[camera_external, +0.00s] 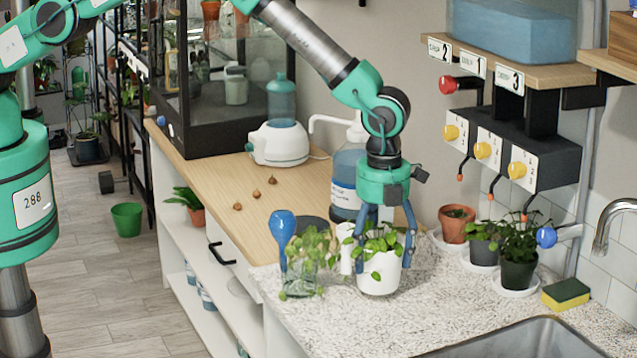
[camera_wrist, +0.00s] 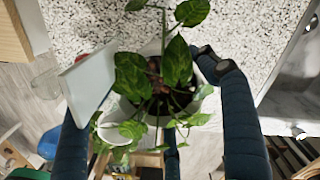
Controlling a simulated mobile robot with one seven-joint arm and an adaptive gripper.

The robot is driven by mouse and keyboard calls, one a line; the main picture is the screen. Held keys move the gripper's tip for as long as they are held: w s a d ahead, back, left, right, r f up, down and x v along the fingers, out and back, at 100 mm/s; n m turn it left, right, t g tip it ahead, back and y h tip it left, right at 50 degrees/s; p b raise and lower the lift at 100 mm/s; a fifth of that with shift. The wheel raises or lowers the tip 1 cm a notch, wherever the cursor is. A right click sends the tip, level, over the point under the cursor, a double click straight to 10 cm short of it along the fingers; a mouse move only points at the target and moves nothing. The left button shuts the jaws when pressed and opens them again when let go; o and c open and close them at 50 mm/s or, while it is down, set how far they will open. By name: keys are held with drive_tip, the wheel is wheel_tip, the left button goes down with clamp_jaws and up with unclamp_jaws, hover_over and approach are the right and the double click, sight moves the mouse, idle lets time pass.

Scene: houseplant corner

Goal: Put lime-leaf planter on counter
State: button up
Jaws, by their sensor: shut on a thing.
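In the wrist view the leaves (camera_wrist: 178,65) fill the middle and hide much of the pot, with a dark finger on each side.
A glass vessel with a leafy plant (camera_external: 303,270) stands close left of the pot, with a blue bulb (camera_external: 283,226) by it. Several potted plants (camera_external: 518,262), a sponge (camera_external: 565,293) and a sink (camera_external: 525,340) lie to the right. A large bottle (camera_external: 347,180) stands behind.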

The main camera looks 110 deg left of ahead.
sight(380, 249)
drive_tip(key=shift+f, duration=0.8)
drive_tip(key=shift+f, duration=0.15)
drive_tip(key=o, duration=1.7)
drive_tip(key=shift+w+d+r+b, duration=0.1)
drive_tip(key=shift+r+b, duration=0.55)
drive_tip(key=shift+r, duration=5.45)
drive_tip(key=shift+r, duration=0.1)
